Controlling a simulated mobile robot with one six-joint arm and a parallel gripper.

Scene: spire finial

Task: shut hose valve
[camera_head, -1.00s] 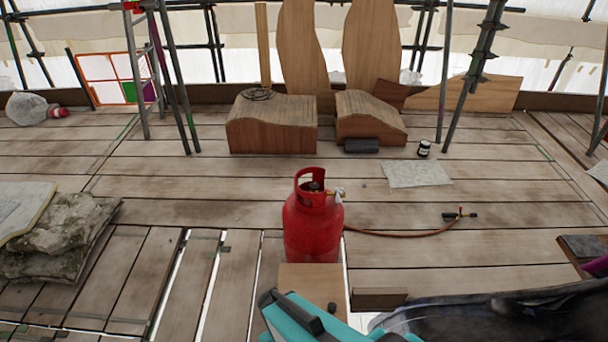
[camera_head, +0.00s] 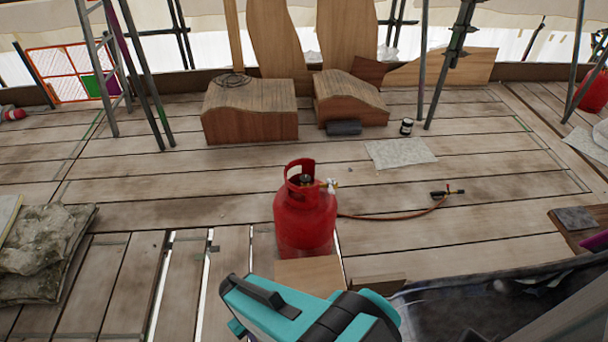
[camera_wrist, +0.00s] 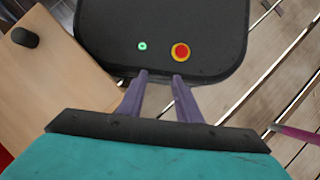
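A red gas cylinder (camera_head: 304,215) stands upright on the planks in the head view. A small brass-coloured hose valve (camera_head: 330,185) with a pale part sits at its upper right, beside the collar. Whether the valve is open or shut is too small to tell. An orange-brown hose (camera_head: 390,217) runs right from it to a torch (camera_head: 447,193) on the deck. In the wrist view my gripper (camera_wrist: 161,75) has two purple fingers apart with nothing between them. It is clear of the valve, which the wrist view does not show. My teal arm covers the head view's bottom centre.
A wooden box (camera_head: 310,273) stands just in front of the cylinder. Stone-like sacks (camera_head: 45,238) lie at left, and a dark tray (camera_head: 470,300) is at lower right. Carved wooden blocks (camera_head: 250,110) and scaffold poles stand behind. The planks around the hose are mostly clear.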

